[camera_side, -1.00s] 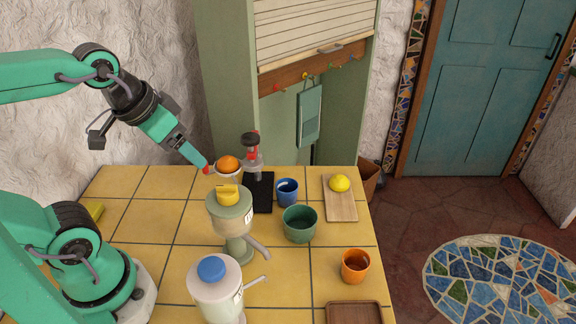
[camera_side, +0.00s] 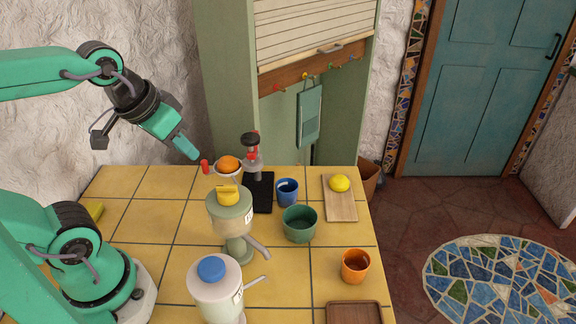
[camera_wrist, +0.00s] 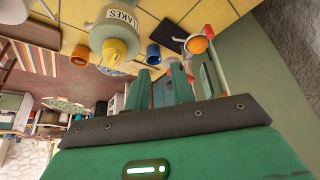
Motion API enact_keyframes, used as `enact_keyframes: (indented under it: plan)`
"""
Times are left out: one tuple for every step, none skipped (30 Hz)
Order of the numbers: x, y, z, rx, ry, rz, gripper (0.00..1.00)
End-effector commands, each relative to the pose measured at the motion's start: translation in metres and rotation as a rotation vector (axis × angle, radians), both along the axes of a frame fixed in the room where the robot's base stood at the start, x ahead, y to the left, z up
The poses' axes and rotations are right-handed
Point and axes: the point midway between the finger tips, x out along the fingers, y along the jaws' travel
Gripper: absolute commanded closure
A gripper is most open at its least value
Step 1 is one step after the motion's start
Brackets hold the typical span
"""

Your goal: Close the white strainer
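A small white bowl-like thing (camera_side: 229,175) holds an orange (camera_side: 228,163) near the back of the counter; I take it to be the white strainer. A red peg-like piece (camera_side: 205,167) shows at its left side. My gripper (camera_side: 192,154) is above and left of the red piece, apart from the bowl. In the wrist view, a gap shows between its fingers (camera_wrist: 160,92) and nothing is held. Whether the strainer is open or closed is too small to tell.
Cream dispensers with a yellow cap (camera_side: 228,195) and a blue cap (camera_side: 211,269) stand in front. Blue (camera_side: 288,192), green (camera_side: 299,224) and orange (camera_side: 355,266) cups are to the right. The left tiles are mostly clear.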

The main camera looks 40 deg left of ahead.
Motion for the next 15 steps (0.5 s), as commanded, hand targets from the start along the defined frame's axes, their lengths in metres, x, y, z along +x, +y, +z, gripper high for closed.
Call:
enact_keyframes:
  plan:
    - [0.003,0.002,-0.001,-0.013,0.014,0.036,0.76]
    - [0.005,0.004,-0.001,-0.023,0.023,0.061,0.76]
    - [0.008,0.007,-0.002,-0.038,0.035,0.101,0.76]
    - [0.011,0.009,-0.003,-0.049,0.046,0.135,0.76]
    - [0.014,0.011,-0.004,-0.062,0.057,0.17,0.76]
    - [0.018,0.014,-0.004,-0.079,0.073,0.222,0.76]
    - [0.021,0.017,-0.006,-0.093,0.085,0.263,0.76]
    - [0.024,0.02,-0.007,-0.107,0.098,0.305,0.76]
    - [0.029,0.024,-0.008,-0.126,0.113,0.363,0.76]
    - [0.032,0.027,-0.01,-0.14,0.126,0.409,0.76]
    - [0.035,0.03,-0.011,-0.154,0.137,0.453,0.76]
    - [0.04,0.035,-0.014,-0.171,0.152,0.513,0.76]
    - [0.043,0.038,-0.016,-0.184,0.165,0.559,0.76]
    - [0.046,0.042,-0.017,-0.196,0.176,0.603,0.76]
    - [0.05,0.046,-0.02,-0.212,0.192,0.665,0.76]
